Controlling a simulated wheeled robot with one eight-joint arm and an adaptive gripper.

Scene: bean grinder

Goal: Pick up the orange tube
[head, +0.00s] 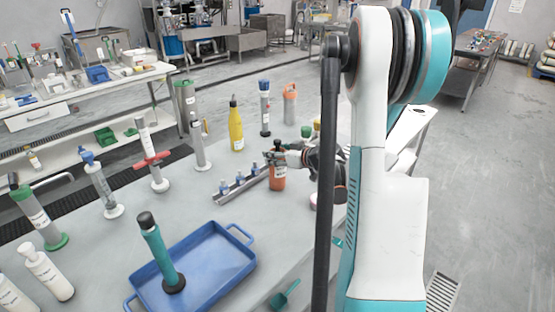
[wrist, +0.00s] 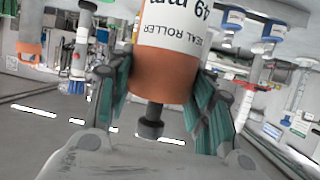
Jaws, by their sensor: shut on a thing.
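The orange tube (head: 278,180) is upright near the right part of the table in the head view, with a white label. My gripper (head: 277,158) reaches it from the right and is shut around its upper part. In the wrist view the orange tube (wrist: 163,80) fills the space between the two teal-sided fingers of my gripper (wrist: 155,90). Its label reads "SEAL ROLLER", upside down, and a dark knob (wrist: 151,122) sticks out of its end. I cannot tell whether its base touches the table.
A grey rail with blue-topped pieces (head: 240,186) lies just left of the tube. A blue tray (head: 240,262) holding a teal tube (head: 160,252) is at the front. A yellow bottle (head: 236,130) and an orange-topped cylinder (head: 290,108) stand behind.

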